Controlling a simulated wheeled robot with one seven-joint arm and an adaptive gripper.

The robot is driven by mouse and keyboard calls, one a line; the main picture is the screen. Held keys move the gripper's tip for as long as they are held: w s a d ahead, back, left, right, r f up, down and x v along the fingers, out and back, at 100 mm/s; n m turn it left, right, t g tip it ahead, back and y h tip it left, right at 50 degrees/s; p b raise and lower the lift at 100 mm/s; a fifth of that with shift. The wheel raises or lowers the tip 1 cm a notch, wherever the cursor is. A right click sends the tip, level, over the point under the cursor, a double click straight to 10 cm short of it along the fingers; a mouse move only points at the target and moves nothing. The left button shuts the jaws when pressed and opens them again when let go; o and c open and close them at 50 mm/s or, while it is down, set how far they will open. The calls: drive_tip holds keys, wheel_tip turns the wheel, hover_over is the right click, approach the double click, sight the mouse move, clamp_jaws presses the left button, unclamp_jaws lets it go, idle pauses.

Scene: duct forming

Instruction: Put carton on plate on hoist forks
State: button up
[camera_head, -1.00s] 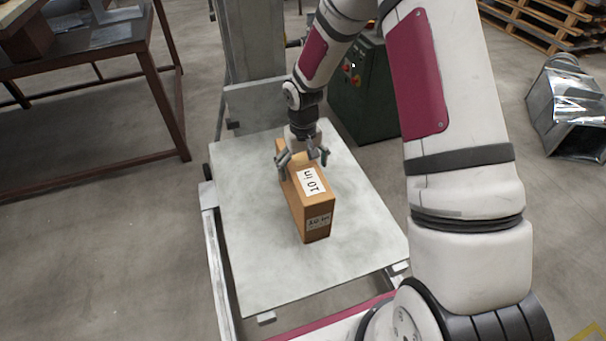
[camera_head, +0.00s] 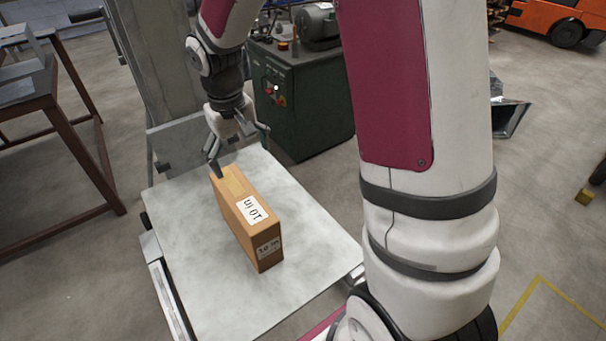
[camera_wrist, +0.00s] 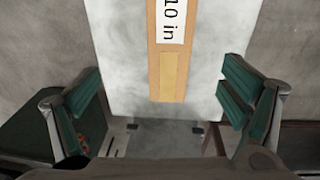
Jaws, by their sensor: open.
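The brown carton (camera_head: 247,222), with white "10 in" labels, stands upright on the pale grey plate (camera_head: 310,215) in the head view. The plate lies on the hoist; its forks are mostly hidden beneath it. My gripper (camera_head: 240,160) is open, above the far end of the carton, and holds nothing. In the wrist view the carton (camera_wrist: 168,70) lies between and beyond the spread green-padded fingers (camera_wrist: 165,110), with a gap on both sides.
The hoist mast (camera_head: 165,70) rises behind the plate. A green machine cabinet (camera_head: 295,105) stands just beyond the plate. A brown-legged table (camera_head: 85,150) is at the left. An orange vehicle (camera_head: 560,22) is far off at the upper right.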

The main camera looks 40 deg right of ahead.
drive_tip(key=s+r+t, duration=0.2)
drive_tip(key=s+r, duration=1)
drive_tip(key=s+a+r+t, duration=0.1)
drive_tip(key=s+r, duration=0.1)
drive_tip(key=s, duration=1.2)
drive_tip(key=shift+r+y, duration=0.35)
drive_tip(key=shift+y, duration=0.05)
drive_tip(key=shift+r+t+p, duration=0.3)
drive_tip(key=shift+r+p, duration=0.25)
drive_tip(key=shift+r, duration=0.2)
